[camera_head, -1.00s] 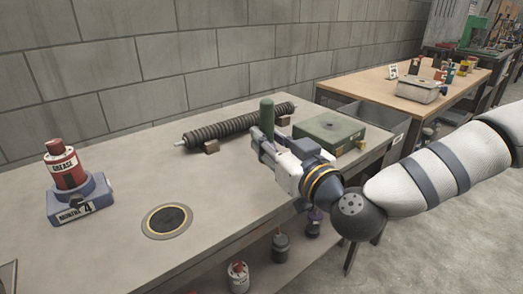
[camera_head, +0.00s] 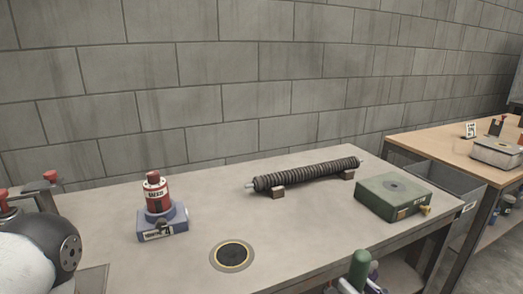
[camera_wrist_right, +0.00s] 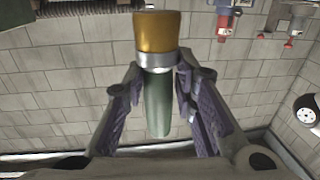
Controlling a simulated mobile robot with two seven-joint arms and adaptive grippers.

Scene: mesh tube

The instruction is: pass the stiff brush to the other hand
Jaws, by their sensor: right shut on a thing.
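The stiff brush has a dark green handle, a silver collar and a yellow-orange head. In the right wrist view the brush (camera_wrist_right: 157,100) stands between the fingers of my right gripper (camera_wrist_right: 158,78), which is shut on it around the collar and upper handle. In the head view the rounded green end of the brush (camera_head: 360,266) rises at the bottom edge, in front of the table. Only a little of my right gripper (camera_head: 368,287) shows there. My left arm enters at the lower left, but its gripper is outside both views.
A ribbed dark tube (camera_head: 308,174) lies on small blocks at the table's back. A green box (camera_head: 394,197) is at right, and a red grease can (camera_head: 157,191) on a blue base (camera_head: 163,224) at left. A round inset (camera_head: 232,255) lies at front. Red-knobbed fixtures (camera_head: 50,178) stand far left.

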